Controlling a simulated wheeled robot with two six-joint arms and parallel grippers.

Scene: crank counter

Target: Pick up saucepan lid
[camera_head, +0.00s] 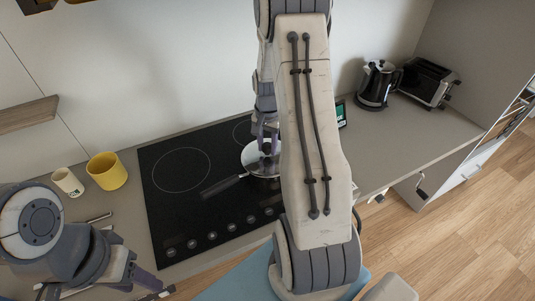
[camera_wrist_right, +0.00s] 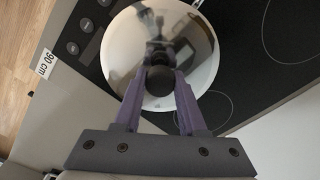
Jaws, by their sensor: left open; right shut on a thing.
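The saucepan lid (camera_wrist_right: 202,76) is a round shiny disc with a dark round knob (camera_wrist_right: 159,80) in the right wrist view. My right gripper (camera_wrist_right: 162,72) is shut on the knob, its purple fingers on either side. In the head view the lid (camera_head: 252,157) is on or just over the saucepan, partly hidden behind my right arm; I cannot tell whether they touch. The dark saucepan handle (camera_head: 222,187) points to the lower left. My right gripper (camera_head: 267,143) comes down onto the lid from above. My left gripper (camera_head: 150,291) is open and empty at the lower left, away from the lid.
The black cooktop (camera_head: 165,210) lies under the saucepan. A yellow mug (camera_head: 107,171) and a white cup (camera_head: 67,182) stand to its left. A kettle (camera_head: 377,86) and a toaster (camera_head: 428,82) stand at the back right. The counter (camera_head: 410,135) before them is clear.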

